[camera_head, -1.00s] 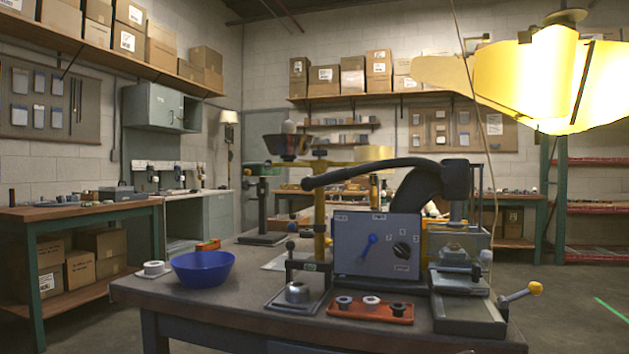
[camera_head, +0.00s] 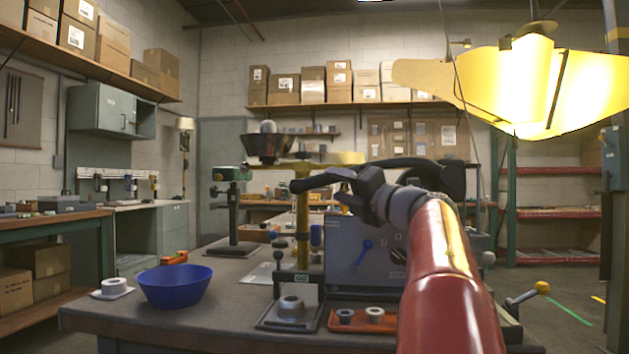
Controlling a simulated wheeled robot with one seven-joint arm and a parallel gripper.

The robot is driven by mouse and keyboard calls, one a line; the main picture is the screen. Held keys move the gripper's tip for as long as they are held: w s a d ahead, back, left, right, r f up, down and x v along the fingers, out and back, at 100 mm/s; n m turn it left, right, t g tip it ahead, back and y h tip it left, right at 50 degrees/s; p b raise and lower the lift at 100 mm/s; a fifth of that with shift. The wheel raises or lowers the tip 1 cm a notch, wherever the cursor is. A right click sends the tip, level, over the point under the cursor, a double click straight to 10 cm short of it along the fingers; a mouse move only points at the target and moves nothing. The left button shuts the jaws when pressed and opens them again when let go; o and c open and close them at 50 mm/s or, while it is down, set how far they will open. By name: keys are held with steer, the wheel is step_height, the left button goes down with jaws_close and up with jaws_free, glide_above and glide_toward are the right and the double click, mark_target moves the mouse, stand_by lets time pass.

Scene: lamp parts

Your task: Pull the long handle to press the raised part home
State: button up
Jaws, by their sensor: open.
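The long black handle (camera_head: 313,181) runs level across the upper front of the grey machine (camera_head: 350,255), its free end pointing left. My gripper (camera_head: 366,190), black on a grey wrist and red arm, is open at the handle's middle stretch. It covers part of the handle; I cannot tell whether the fingers are around it or only in front of it. A grey round part (camera_head: 291,307) sits in a dark fixture (camera_head: 270,320) below the handle, left of the machine. I cannot tell whether it is the raised part.
A blue bowl (camera_head: 174,286) and a white roll (camera_head: 114,287) stand on the left of the bench. An orange-brown tray (camera_head: 346,322) holds round parts. A yellow-knobbed lever (camera_head: 543,287) sticks out at the right. A yellow lamp shade (camera_head: 535,85) hangs upper right.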

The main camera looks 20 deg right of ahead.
mark_target(329, 182)
steer(key=p+x, duration=0.1)
steer(key=x, duration=0.4)
steer(key=shift+w+a+r, duration=0.1)
steer(key=shift+w+a, duration=0.05)
steer(key=shift+w, duration=0.1)
jaws_close()
